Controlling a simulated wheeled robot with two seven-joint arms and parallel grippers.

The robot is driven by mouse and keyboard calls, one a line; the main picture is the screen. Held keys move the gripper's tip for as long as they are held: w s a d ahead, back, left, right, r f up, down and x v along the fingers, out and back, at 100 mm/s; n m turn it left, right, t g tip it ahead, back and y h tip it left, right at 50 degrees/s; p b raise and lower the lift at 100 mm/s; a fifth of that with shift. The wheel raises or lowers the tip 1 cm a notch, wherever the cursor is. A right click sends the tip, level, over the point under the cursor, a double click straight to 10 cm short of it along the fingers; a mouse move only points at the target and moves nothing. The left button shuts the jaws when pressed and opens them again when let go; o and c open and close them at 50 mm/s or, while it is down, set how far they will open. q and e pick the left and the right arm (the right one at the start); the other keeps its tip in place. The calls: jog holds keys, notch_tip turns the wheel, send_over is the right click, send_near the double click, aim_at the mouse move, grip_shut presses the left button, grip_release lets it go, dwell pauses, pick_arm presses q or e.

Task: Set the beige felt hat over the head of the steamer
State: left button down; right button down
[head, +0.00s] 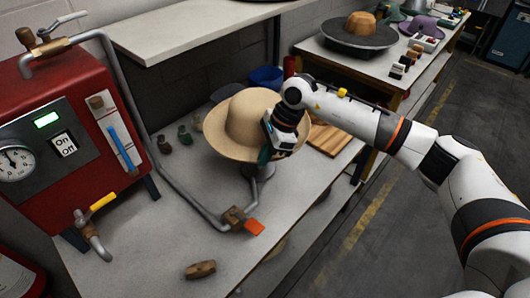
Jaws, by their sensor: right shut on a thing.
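The beige felt hat (240,124) is upright, crown up, near the middle of the bench. My right gripper (272,152) is at the right side of its brim and shut on the hat; its fingertips are partly hidden. A grey metal piece, apparently the steamer's head (264,171), shows just under the front right of the brim. Its top is hidden by the hat, so I cannot tell whether they touch. The red steamer (75,125) stands at the left with a dial, a green light and switches. My left gripper is not in view.
A grey pipe (165,178) runs low across the bench (150,240) to a brass valve with an orange pedal (254,227). Small knobs (184,135) stand left of the hat, a wooden board (328,139) right. A wooden piece (201,269) lies in front. A shelf (200,25) overhangs behind.

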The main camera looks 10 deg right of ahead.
jog(key=shift+f+b, duration=2.8)
jog(key=shift+f, duration=0.6)
jog(key=shift+f+b, duration=0.5)
jog(key=shift+f, duration=0.05)
jog(key=c, duration=1.5)
grip_release()
jog(key=b+v, duration=0.2)
jog(key=v, duration=1)
jog(key=shift+r, duration=0.1)
